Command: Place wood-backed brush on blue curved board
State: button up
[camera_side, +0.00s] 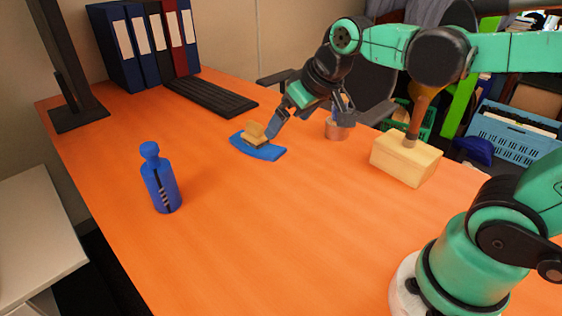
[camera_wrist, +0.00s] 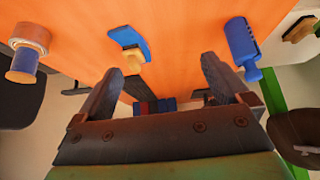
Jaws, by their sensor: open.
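The wood-backed brush (camera_side: 256,131) is a small tan block with a darker underside. In the side view it appears to rest on the blue curved board (camera_side: 268,153), near its middle, slightly tilted. The wrist view shows the brush (camera_wrist: 133,58) at the lower end of the blue board (camera_wrist: 122,35).
A blue bottle (camera_side: 160,180) stands on the orange table (camera_side: 240,225) at front left. A copper-coloured cup (camera_side: 336,132) and a beige block with a brown handle (camera_side: 405,160) stand to the right. The table's front middle is clear.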

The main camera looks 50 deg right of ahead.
jog(key=shift+t, duration=0.4)
jog(key=s+f, duration=0.1)
jog(key=s+a+f, duration=0.1)
jog(key=s, duration=0.1)
jog(key=s+f, duration=0.1)
jog(key=shift+s+a, duration=0.25)
jog(key=shift+s, duration=0.15)
dwell(0.5)
